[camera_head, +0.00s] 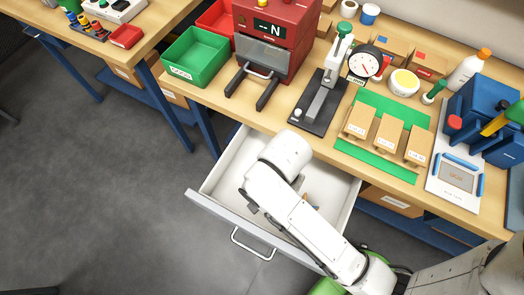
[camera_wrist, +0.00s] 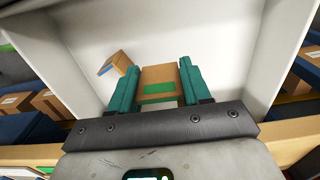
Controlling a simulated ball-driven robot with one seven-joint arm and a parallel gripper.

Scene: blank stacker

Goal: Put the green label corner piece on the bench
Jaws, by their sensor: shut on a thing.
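The green label corner piece (camera_wrist: 158,82), a brown block with a green label on its near face, sits between the teal fingers of my gripper (camera_wrist: 157,86) in the wrist view. The fingers press on its left and right sides. It is inside or just above the open white drawer (camera_wrist: 200,35); I cannot tell whether it touches the floor. In the head view my arm hides the gripper and the piece. The wooden bench (camera_head: 228,106) stands behind and above the drawer (camera_head: 227,163).
A second brown piece with a blue label (camera_wrist: 117,63) lies tilted in the drawer, left of my gripper. On the bench are a green bin (camera_head: 197,58), a red press (camera_head: 272,35), a black-based lever tool (camera_head: 322,95), and a green mat (camera_head: 375,165) with brown blocks.

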